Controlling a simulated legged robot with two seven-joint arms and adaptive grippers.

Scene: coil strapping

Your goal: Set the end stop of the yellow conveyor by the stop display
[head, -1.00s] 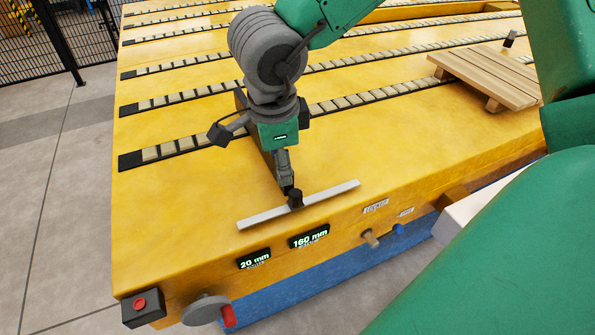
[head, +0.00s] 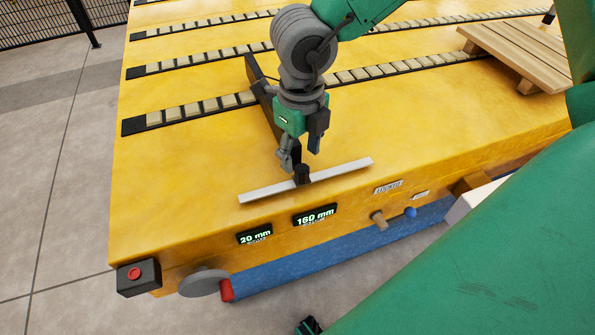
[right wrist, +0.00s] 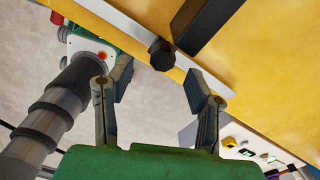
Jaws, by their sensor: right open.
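The yellow conveyor (head: 180,210) fills the middle of the head view. A pale metal bar (head: 250,194) with an upright black knob (head: 303,174) lies across its front end, joined to a dark beam (head: 262,105) running back. The front displays read 20 mm (head: 255,237) and, apparently, 160 mm (head: 315,216); their captions are too small to read. My right gripper (head: 300,157) is open just above the knob. In the right wrist view, the knob (right wrist: 162,53) shows beyond and between the spread fingertips (right wrist: 158,76), with no visible grip on it. My left gripper is not recognisable.
A handwheel (head: 203,283) with a red handle and a red-button box (head: 138,275) stick out at the front left. A LOCKED label (head: 388,187), a tan knob (head: 378,219) and a blue knob (head: 411,212) are right of the displays. A wooden pallet (head: 515,50) lies back right.

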